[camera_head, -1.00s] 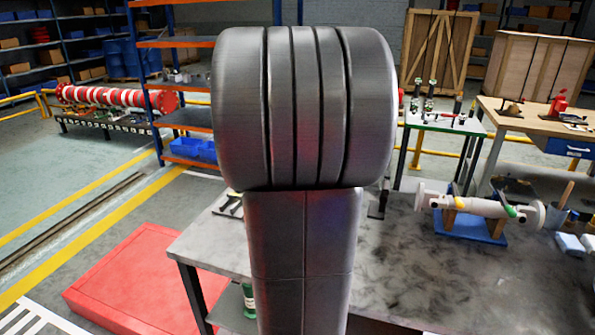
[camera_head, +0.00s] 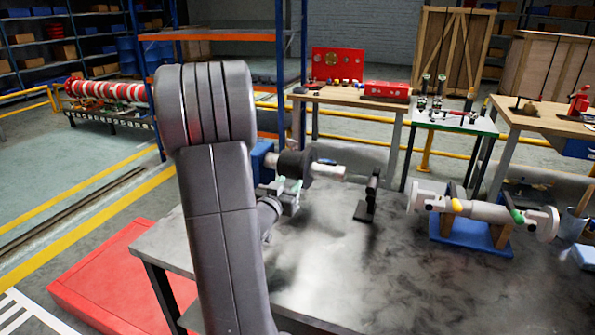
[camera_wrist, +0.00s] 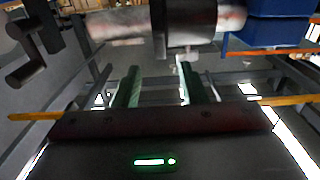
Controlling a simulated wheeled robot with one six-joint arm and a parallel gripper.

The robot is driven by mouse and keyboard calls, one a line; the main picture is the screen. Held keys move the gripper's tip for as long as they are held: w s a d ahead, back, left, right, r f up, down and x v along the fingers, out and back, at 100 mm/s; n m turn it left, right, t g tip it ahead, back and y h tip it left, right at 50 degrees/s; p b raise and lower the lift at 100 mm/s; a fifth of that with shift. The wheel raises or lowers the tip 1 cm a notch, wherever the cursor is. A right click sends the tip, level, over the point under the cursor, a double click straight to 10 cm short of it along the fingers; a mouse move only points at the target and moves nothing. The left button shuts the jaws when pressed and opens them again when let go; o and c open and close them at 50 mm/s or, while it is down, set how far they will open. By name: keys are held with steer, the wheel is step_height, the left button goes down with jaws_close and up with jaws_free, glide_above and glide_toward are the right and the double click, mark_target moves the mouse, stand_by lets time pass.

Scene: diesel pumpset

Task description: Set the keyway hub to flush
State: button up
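A dark hub (camera_head: 294,163) sits on a pale shaft (camera_head: 330,172) above the grey bench in the head view. A blue block (camera_head: 262,160) stands at its left end. In the wrist view the dark hub (camera_wrist: 190,28) is at the top, with the pale shaft (camera_wrist: 122,23) to its left and the blue block (camera_wrist: 265,28) to its right. A small pale tab hangs below the hub. My gripper (camera_wrist: 160,85) is open, its green-padded fingers apart and nothing visible between them. In the head view my gripper (camera_head: 287,188) is beside the hub on the near side. No flush mark is readable.
A black bracket (camera_head: 368,197) stands right of the shaft. The front of the bench (camera_head: 350,285) is clear. A red platform (camera_head: 95,275) lies on the floor at left.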

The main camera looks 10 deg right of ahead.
mark_target(301, 169)
steer(key=p+x, duration=0.1)
steer(key=x, duration=0.7)
steer(key=shift+w+d, duration=0.2)
jaws_close()
